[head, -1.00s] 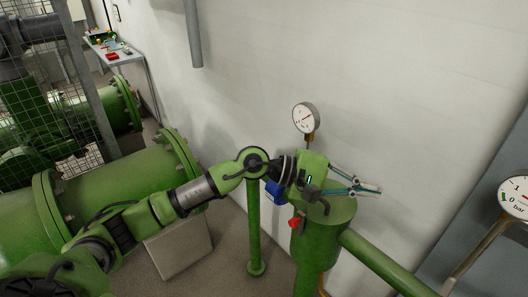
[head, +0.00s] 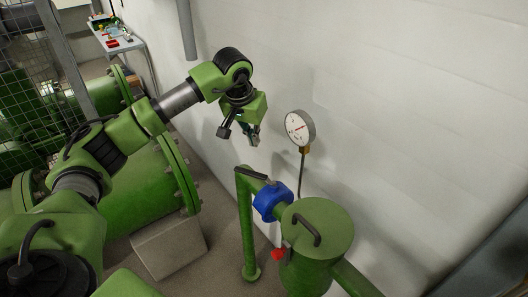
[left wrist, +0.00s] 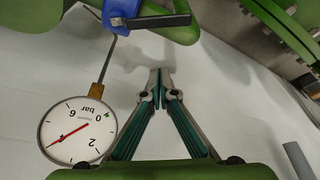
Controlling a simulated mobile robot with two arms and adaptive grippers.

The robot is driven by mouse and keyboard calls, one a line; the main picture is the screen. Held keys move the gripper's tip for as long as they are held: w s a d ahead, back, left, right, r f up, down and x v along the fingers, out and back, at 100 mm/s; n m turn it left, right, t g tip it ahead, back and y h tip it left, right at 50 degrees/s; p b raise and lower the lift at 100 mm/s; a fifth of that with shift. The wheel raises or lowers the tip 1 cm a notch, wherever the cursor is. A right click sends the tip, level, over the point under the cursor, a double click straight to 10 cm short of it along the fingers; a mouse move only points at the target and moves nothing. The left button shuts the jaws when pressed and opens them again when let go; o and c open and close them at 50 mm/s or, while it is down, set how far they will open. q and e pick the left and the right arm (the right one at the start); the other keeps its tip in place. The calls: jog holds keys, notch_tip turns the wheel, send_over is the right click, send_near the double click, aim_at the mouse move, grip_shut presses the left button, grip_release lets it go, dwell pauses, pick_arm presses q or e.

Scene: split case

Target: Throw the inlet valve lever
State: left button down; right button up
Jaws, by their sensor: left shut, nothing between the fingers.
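The inlet valve has a blue body (head: 271,201) on a green pipe beside the green vessel. Its dark bar lever (head: 250,173) lies over the pipe top, to the left of the blue body. In the left wrist view the blue body (left wrist: 121,9) and the grey-black lever (left wrist: 158,20) show at the top edge. My left gripper (head: 255,139) hangs above the valve, apart from the lever, near the wall. Its teal fingers meet at the tips (left wrist: 160,76) with nothing between them. My right gripper is out of view.
A pressure gauge (head: 300,128) stands on a thin stem behind the valve. The green vessel (head: 318,232) with a black top handle and a red knob (head: 278,254) stands to the right. A large green flanged pipe (head: 150,190) lies at left. The wall (head: 420,120) is close behind.

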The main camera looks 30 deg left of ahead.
aim_at(255, 176)
pick_arm(q)
jog(key=p+x, duration=0.3)
jog(key=x, duration=0.6)
jog(key=shift+a, duration=0.2)
jog(key=s+p, duration=0.1)
jog(key=s, duration=0.1)
jog(key=s+p, duration=0.1)
jog(key=s, duration=0.1)
jog(key=shift+d+f+p, duration=0.1)
jog(key=shift+d+p, duration=0.15)
jog(key=shift+p, duration=0.05)
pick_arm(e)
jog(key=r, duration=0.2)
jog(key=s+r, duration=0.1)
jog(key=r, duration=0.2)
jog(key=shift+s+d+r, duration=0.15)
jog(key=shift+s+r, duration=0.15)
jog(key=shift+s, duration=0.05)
